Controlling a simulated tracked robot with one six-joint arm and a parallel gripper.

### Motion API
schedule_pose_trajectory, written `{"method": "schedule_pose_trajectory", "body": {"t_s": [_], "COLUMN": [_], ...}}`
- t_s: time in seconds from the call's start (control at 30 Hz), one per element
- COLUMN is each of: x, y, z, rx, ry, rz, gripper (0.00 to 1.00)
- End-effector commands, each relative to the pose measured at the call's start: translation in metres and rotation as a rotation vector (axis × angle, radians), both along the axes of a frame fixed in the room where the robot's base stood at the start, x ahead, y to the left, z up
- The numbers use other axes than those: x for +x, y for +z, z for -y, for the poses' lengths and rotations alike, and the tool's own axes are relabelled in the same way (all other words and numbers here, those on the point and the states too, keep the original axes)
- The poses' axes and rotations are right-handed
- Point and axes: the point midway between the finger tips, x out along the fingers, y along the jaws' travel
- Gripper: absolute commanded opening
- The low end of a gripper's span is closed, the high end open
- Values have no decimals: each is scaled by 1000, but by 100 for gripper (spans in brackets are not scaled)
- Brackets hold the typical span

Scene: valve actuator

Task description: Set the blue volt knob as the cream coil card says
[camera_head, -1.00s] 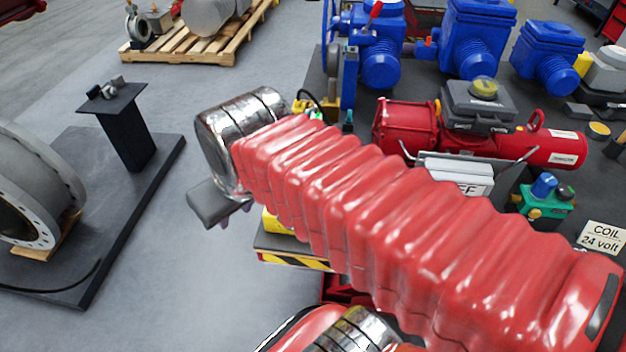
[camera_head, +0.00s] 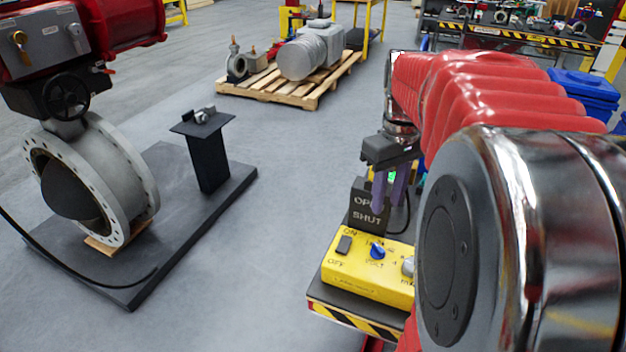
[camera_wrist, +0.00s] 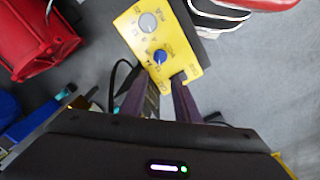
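The blue volt knob (camera_head: 377,251) is on the top face of a yellow box (camera_head: 350,277). It also shows in the wrist view (camera_wrist: 160,57), just beyond my fingertips. Its pointer setting is too small to read surely. My gripper (camera_head: 390,198) hangs above and behind the box, fingers down, apart from the knob. In the wrist view my purple fingers (camera_wrist: 158,92) stand apart with nothing held between them. The cream coil card is out of view now; the earlier head view showed it reading "COIL 24 volt".
The yellow box also bears a black on/off switch (camera_head: 344,244) and a grey knob (camera_head: 408,266). A black sign reading OPEN and SHUT (camera_head: 366,215) stands behind it, close to my fingers. A black pedestal (camera_head: 208,160) stands left. Grey floor is clear between.

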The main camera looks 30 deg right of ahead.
Motion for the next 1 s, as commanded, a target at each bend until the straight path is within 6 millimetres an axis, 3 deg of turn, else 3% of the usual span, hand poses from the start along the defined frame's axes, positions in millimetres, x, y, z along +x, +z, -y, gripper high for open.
{"method": "schedule_pose_trajectory", "body": {"t_s": [0.47,0.67,1.0], "x": [0,-1,-1], "y": [-6,-27,-79], "z": [1,0,0], "rx": [1,2,3], "ry": [0,0,0], "rz": [-2,-4,-4], "gripper": [29,29,29]}}
